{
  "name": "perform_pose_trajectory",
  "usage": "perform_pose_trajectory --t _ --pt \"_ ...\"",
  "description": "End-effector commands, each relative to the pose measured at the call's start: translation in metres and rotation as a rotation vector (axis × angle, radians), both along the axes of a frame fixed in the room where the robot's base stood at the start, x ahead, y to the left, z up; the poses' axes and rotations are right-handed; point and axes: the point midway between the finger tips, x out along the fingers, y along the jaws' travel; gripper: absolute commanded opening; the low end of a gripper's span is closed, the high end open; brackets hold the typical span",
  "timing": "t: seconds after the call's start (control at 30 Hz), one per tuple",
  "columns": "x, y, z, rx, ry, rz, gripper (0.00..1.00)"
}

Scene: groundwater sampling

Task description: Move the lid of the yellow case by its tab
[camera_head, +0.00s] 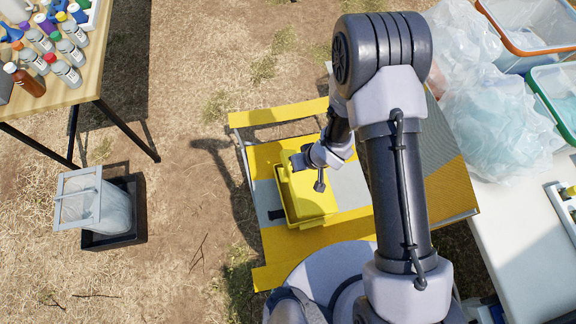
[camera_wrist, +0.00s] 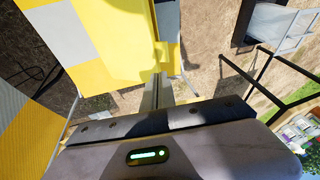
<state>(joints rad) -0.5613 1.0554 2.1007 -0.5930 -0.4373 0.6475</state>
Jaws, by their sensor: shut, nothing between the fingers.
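The yellow case (camera_head: 312,200) sits on the yellow and grey table under my arm. My gripper (camera_head: 298,161) is over its far end in the head view, and the arm covers part of the case. In the wrist view the yellow surface of the case (camera_wrist: 120,65) fills the middle, with a small yellow tab (camera_wrist: 172,54) sticking out on its right side. My gripper (camera_wrist: 160,78) is shut and empty, with its fingertips close to the tab. I cannot tell whether they touch it, or how far the lid stands open.
The yellow and grey table (camera_head: 276,114) stands on dry ground. A bench (camera_head: 88,82) with several bottles is at the upper left, with a black tray (camera_head: 131,215) below it. A white table (camera_head: 520,240) with plastic bags (camera_head: 500,125) and bins (camera_head: 530,40) is at the right.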

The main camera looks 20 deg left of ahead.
Motion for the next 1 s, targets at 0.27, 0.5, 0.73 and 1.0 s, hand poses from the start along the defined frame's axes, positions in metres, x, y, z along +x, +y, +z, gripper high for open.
perform_pose_trajectory --t 0.27,0.5,0.73,1.0 --pt "0.005 0.020 -0.063 -0.002 0.002 -0.005 0.00" --pt "0.003 0.038 -0.106 -0.003 0.003 -0.005 0.00" --pt "-0.004 0.048 -0.122 -0.003 0.002 -0.008 0.00" --pt "-0.004 0.049 -0.122 -0.003 0.001 -0.009 0.00"
